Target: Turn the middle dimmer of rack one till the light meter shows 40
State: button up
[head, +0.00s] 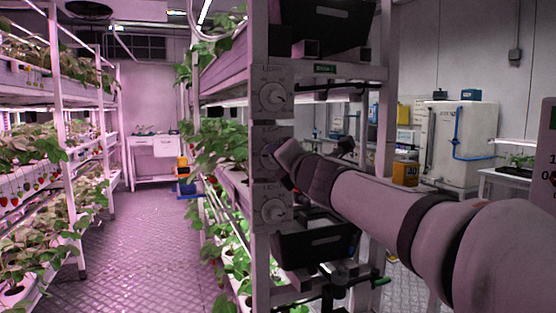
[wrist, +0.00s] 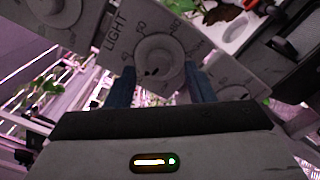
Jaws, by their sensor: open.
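The middle dimmer is a pale round knob on a plate marked LIGHT with a number scale, and it shows in the wrist view (wrist: 157,58). My gripper (wrist: 160,80) is open, with one dark finger on each side of the knob's lower part. I cannot tell whether the fingers touch it. In the head view my gripper (head: 283,157) is at the rack post and hides most of the middle dimmer. The upper dimmer (head: 272,97) and lower dimmer (head: 274,210) show above and below it. No light meter reading is legible.
The rack post (head: 260,45) carries the dimmers. Black bins (head: 315,243) sit beside it. Strawberry plants (head: 220,140) hang left of the post. A grey panel with cut-off figures (head: 545,165) stands at the right edge. The aisle floor (head: 140,255) is clear.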

jog(key=p+v, duration=0.1)
jog(key=v, duration=0.5)
jog(key=shift+s, duration=0.1)
jog(key=s+d+f+m+g+h+p, duration=0.35)
jog(key=d+m+p, duration=0.25)
jog(key=m, duration=0.4)
jog(key=s+d+f+m+g+h+p, duration=0.3)
jog(key=d+f+m+h+p, duration=0.25)
jog(key=m, duration=0.35)
jog(key=s+f+m+g+y+p, duration=0.1)
jog(key=s+f+m+g, duration=0.3)
jog(key=s, duration=0.4)
jog(key=s+a+f+m+g+y+p, duration=0.1)
jog(key=s+f+m+g+p, duration=0.3)
jog(key=s, duration=0.4)
jog(key=f+m, duration=0.1)
jog(key=m, duration=0.1)
jog(key=shift+s+f+m+y+p, duration=0.25)
jog(key=shift+s+m+y+p, duration=0.05)
jog(key=shift+s+y, duration=0.1)
